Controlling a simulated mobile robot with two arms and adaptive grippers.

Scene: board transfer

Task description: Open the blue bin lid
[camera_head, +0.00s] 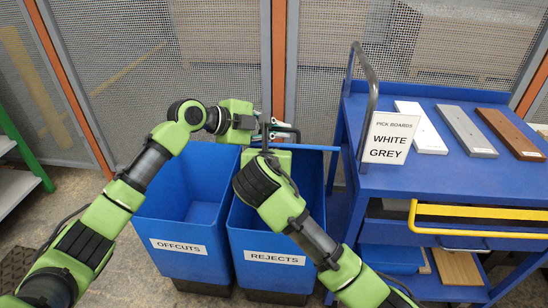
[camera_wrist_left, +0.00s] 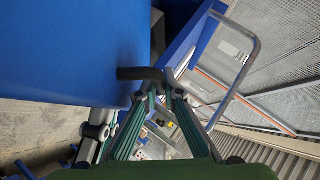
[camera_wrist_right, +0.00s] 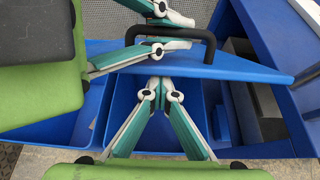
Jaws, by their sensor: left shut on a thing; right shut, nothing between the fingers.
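Two open-topped blue bins stand side by side, the OFFCUTS bin (camera_head: 178,234) on the left and the REJECTS bin (camera_head: 270,240) on the right. A blue lid (camera_head: 318,148) shows almost edge-on at the back of the REJECTS bin; its face shows in the right wrist view (camera_wrist_right: 225,66). My left gripper (camera_head: 268,128) is shut on the lid's black handle (camera_head: 291,131), also seen in the left wrist view (camera_wrist_left: 140,73). My right gripper (camera_wrist_right: 159,84) is shut and empty, with its fingertips near the lid's lower edge. In the head view my right arm hides it.
A blue trolley (camera_head: 430,178) stands close on the right, with a white board (camera_head: 420,127), a grey board (camera_head: 466,131), a brown board (camera_head: 512,133) and a sign (camera_head: 388,137). Its yellow handle (camera_head: 480,212) sticks out in front. A mesh fence (camera_head: 150,55) is behind.

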